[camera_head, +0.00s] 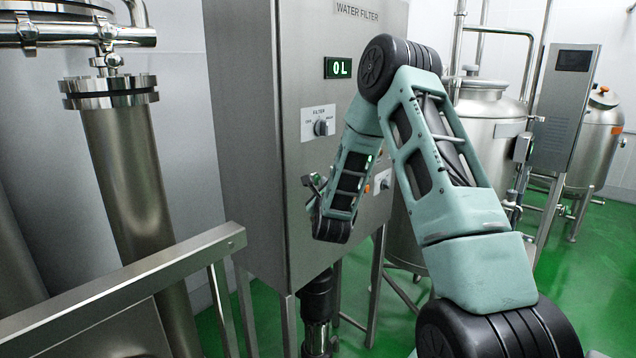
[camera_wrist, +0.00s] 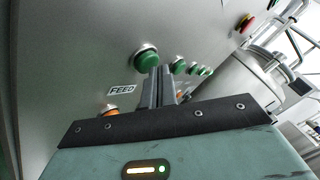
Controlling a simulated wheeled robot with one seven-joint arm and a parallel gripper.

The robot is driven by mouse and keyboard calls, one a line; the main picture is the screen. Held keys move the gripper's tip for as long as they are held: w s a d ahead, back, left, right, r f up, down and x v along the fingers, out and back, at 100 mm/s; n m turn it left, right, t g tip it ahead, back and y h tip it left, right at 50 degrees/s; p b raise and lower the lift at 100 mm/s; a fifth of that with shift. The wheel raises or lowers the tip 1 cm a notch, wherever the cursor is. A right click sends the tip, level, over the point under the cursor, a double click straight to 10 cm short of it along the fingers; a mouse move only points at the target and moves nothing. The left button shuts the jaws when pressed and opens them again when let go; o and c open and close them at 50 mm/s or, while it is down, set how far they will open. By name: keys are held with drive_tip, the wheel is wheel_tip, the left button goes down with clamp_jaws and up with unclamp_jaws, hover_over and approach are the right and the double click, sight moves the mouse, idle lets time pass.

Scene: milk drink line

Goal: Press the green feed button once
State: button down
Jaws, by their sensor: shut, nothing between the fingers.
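The green feed button (camera_wrist: 146,57) is a round domed button on the grey cabinet face, above a white FEED label (camera_wrist: 121,90) in the wrist view. My gripper (camera_wrist: 161,70) is shut and empty, with its fingertips beside the button's lower right edge in that picture. I cannot tell whether they touch it. In the head view my gripper (camera_head: 313,183) is in front of the cabinet, partly hidden by my wrist. The feed button is hidden there behind my arm.
The water filter cabinet (camera_head: 240,130) carries a 0L display (camera_head: 338,68) and a filter knob (camera_head: 321,128). More green round parts (camera_wrist: 179,66) line up right of the feed button. A red button (camera_wrist: 245,21) is farther right. A metal railing (camera_head: 130,280) stands at lower left.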

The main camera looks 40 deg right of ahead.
drive_tip(key=shift+w, duration=0.3)
idle(0.5)
drive_tip(key=shift+s+b, duration=0.7)
drive_tip(key=shift+s, duration=0.15)
drive_tip(key=shift+s+d+b, duration=0.2)
drive_tip(key=shift+s+b, duration=0.75)
drive_tip(key=shift+s, duration=1.55)
